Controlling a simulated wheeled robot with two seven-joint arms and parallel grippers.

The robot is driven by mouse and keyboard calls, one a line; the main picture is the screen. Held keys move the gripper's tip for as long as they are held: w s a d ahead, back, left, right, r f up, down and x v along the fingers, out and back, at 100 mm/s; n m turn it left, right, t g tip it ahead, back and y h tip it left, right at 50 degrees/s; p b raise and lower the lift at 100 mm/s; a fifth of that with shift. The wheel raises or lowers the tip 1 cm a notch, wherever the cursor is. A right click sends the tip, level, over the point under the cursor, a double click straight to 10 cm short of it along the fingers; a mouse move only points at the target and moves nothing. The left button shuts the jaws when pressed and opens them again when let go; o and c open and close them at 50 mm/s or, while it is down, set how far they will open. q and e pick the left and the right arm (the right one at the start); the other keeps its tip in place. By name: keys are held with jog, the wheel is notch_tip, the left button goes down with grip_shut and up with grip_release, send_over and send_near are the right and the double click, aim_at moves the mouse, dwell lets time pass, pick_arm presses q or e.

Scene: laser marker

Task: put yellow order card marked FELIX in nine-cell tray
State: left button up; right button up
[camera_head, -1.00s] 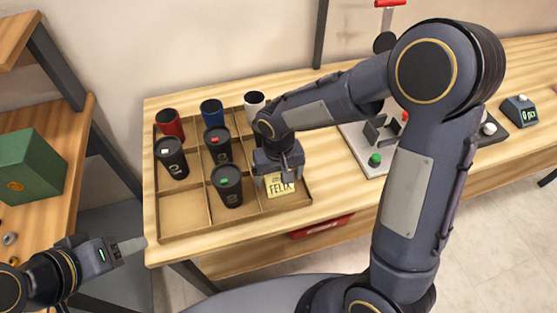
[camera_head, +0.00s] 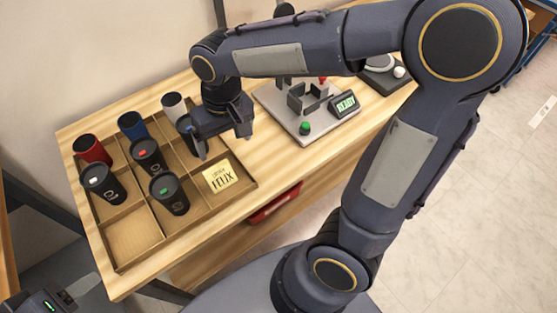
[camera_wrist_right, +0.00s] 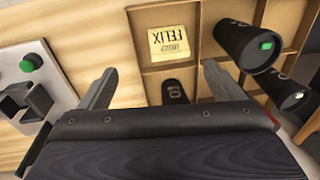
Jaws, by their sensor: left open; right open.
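The yellow FELIX card (camera_head: 220,177) lies flat in the front right cell of the nine-cell tray (camera_head: 197,221). The right wrist view shows the card (camera_wrist_right: 169,43) too, beyond my fingers and apart from them. My right gripper (camera_head: 223,143) is open and empty above the tray's right side, just behind the card. Its two spread fingers (camera_wrist_right: 160,86) show in the right wrist view, with a dark cup between and beyond them. My left gripper (camera_head: 72,294) is open at the bottom left corner, away from the tray and partly cut off.
Red (camera_head: 92,149), blue (camera_head: 132,125) and white (camera_head: 174,106) cups and several black lidded cups, one green-tagged (camera_head: 169,194), stand in the tray. The front left cell (camera_head: 132,235) is empty. A grey machine plate with a READY display (camera_head: 344,104) stands right of the tray.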

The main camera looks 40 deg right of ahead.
jog(key=s+d+r+t+y, duration=0.1)
jog(key=s+d+t, duration=0.1)
jog(key=s, duration=0.5)
jog(key=s+d+m+t+y, duration=0.1)
jog(key=s+d+t, duration=0.2)
jog(key=s, duration=0.4)
jog(key=shift+s+d+r+m+y, duration=0.15)
jog(key=shift+d+r+m+y, duration=0.2)
jog(key=shift+d, duration=0.25)
jog(key=shift+r, duration=0.1)
jog(key=shift+r+p, duration=0.5)
jog(key=shift+p, duration=0.05)
jog(key=shift+f, duration=0.2)
jog(key=shift+c, duration=0.2)
